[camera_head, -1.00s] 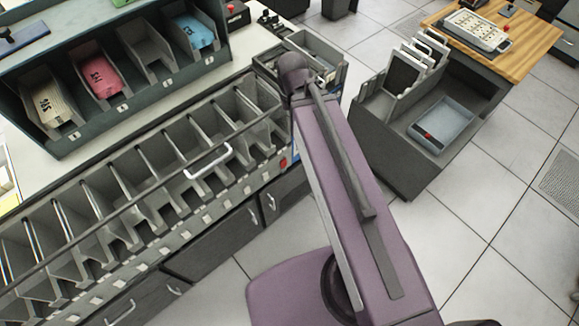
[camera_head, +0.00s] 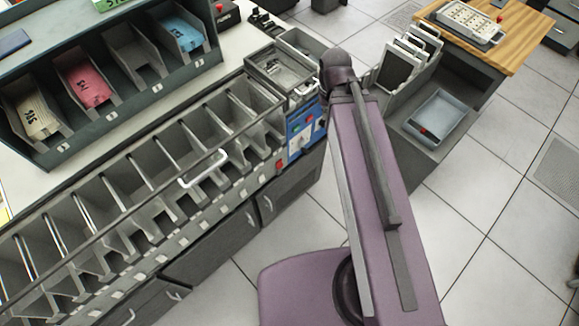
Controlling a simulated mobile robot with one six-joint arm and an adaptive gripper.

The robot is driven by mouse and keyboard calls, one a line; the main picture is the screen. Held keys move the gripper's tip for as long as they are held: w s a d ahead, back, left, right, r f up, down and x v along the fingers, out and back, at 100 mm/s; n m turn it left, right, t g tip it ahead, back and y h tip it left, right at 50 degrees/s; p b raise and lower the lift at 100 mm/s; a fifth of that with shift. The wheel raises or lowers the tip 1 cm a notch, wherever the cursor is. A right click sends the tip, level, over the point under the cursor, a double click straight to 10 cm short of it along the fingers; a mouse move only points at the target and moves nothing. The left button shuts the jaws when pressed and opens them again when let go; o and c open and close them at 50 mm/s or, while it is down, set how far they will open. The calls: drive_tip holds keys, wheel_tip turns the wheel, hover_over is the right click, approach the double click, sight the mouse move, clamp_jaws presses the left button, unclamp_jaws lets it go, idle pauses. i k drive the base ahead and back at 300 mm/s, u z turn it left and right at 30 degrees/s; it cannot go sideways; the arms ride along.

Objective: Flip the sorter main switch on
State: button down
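The sorter (camera_head: 140,195) is a long grey row of slanted pockets running from lower left to upper centre. At its right end is a blue control panel (camera_head: 293,128) with a white plate and small red and green parts. A red button (camera_head: 279,165) sits at the panel's lower left. I cannot make out which part is the main switch or how it is set. My purple arm reaches up just right of the panel. My gripper is not visible; the far end of the arm hides it or it is out of sight.
A grey feed tray (camera_head: 281,68) tops the sorter's right end. A teal rack (camera_head: 130,117) with card bins stands behind on the white counter. To the right are a grey cart with a blue tray (camera_head: 437,117) and a wooden table (camera_head: 519,50). Tiled floor lies open at right.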

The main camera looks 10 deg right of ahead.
sight(279, 164)
drive_tip(key=z, duration=0.15)
drive_tip(key=k, duration=1.8)
drive_tip(key=u, duration=0.65)
drive_tip(key=i, duration=1)
drive_tip(key=u, duration=0.05)
